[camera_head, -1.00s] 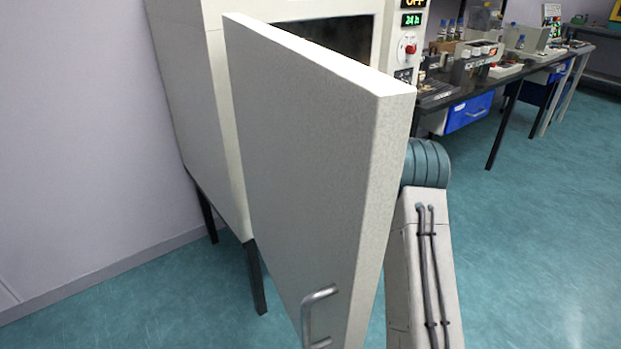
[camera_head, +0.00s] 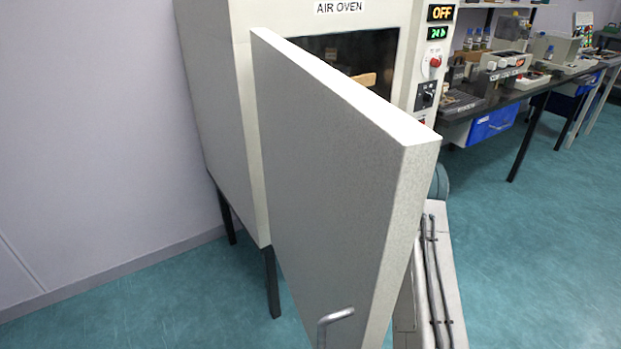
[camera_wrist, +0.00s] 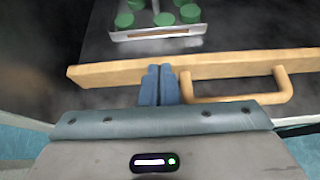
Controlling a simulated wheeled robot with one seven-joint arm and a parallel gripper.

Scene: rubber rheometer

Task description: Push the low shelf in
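The shelf (camera_wrist: 225,62) has a light wooden front bar with a wooden handle (camera_wrist: 245,98) on its right, seen in the wrist view. My gripper (camera_wrist: 158,70) has its two blue fingers together, empty, with the tips at the front bar, left of the handle. Whether they press on it or are just short of it is hard to tell. In the head view a bit of wood (camera_head: 365,79) shows inside the air oven (camera_head: 345,50). The open oven door hides my gripper and most of the shelf there. Whether this is the low shelf cannot be told.
The open oven door (camera_head: 330,170), with a metal handle (camera_head: 334,318), stands between the head camera and my arm. A metal tray (camera_wrist: 158,34) with several green round pieces lies beyond the front bar. A bench (camera_head: 520,92) with instruments stands right. Open floor lies at right.

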